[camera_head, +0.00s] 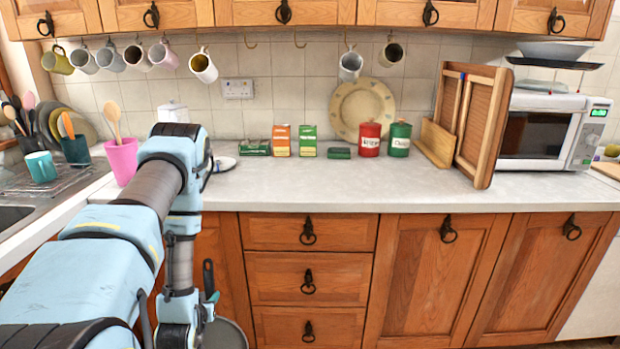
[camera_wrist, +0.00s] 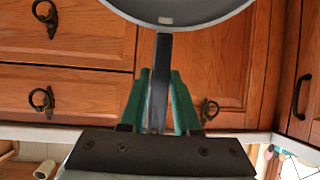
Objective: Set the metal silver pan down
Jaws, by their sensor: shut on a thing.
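The metal silver pan (camera_head: 226,336) hangs low in front of the wooden cabinets, below counter height, with its body partly cut off by the lower edge of the head view. In the wrist view the pan (camera_wrist: 190,10) fills the top edge, and its dark handle runs down between the green fingers. My gripper (camera_wrist: 158,78) is shut on the handle. In the head view my gripper (camera_head: 211,297) is mostly hidden behind my arm, with a little green showing beside the handle.
The grey countertop (camera_head: 300,185) has clear room along its front and middle. At its back stand small boxes, a red canister (camera_head: 370,139) and a green canister (camera_head: 400,139). A pink cup (camera_head: 122,160) stands at left; wooden boards (camera_head: 480,115) and a microwave (camera_head: 540,130) stand at right.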

